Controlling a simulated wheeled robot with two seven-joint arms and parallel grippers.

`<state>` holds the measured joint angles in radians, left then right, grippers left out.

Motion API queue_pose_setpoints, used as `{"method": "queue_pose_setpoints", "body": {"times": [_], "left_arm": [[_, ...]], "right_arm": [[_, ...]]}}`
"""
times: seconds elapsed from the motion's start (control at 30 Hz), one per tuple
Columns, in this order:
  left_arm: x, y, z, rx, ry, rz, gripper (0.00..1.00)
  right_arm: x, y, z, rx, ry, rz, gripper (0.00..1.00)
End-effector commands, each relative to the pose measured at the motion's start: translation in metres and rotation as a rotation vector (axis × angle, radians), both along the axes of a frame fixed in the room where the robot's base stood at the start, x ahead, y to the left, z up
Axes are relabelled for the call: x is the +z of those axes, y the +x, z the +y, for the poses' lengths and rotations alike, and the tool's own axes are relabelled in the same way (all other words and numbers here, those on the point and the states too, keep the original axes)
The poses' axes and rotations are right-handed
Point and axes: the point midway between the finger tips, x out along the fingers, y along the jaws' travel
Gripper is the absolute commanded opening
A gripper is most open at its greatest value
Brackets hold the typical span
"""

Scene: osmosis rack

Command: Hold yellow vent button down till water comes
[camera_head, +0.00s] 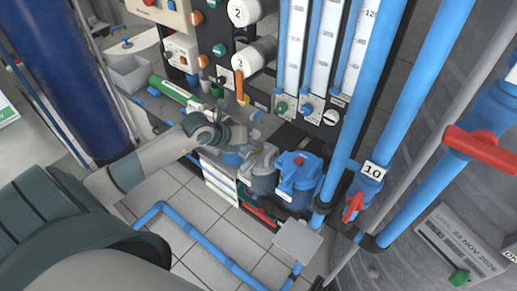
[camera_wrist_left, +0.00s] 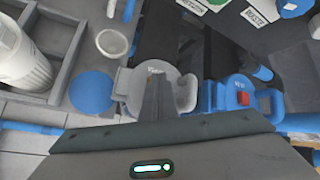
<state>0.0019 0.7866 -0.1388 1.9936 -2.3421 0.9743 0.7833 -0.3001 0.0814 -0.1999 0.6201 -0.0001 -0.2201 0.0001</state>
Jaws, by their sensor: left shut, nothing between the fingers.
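My left gripper (camera_head: 252,146) is shut and empty, its fingers over the grey-topped filter housing (camera_head: 264,162) at the base of the rack. In the left wrist view the closed fingertips (camera_wrist_left: 155,74) lie over the round grey top of that housing (camera_wrist_left: 187,92). I cannot tell whether they touch it. I cannot make out a yellow button; the fingers cover the middle of the top. Beside it on the right stands a blue-topped housing (camera_head: 300,168) with a red button (camera_wrist_left: 243,98). No water shows. My right gripper is not in view.
Blue pipes with red valve handles (camera_head: 484,146) rise at the right. Flow-meter tubes (camera_head: 324,50) stand behind the housings. A blue floor pipe (camera_head: 200,238) runs in front. A large dark blue cylinder (camera_head: 62,75) stands at the left. A white cup (camera_wrist_left: 112,43) is near the gripper.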

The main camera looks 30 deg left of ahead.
Motion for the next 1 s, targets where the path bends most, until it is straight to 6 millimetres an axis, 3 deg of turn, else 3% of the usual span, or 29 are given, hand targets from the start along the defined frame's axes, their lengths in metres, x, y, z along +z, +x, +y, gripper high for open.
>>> {"method": "queue_pose_setpoints", "body": {"times": [0.43,1.0], "left_arm": [[0.000,0.000,0.000,0.000,0.001,0.001,0.00],[0.018,0.000,0.000,0.000,0.000,0.000,0.00]], "right_arm": [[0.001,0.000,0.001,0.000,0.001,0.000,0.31],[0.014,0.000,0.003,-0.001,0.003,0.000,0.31]]}}
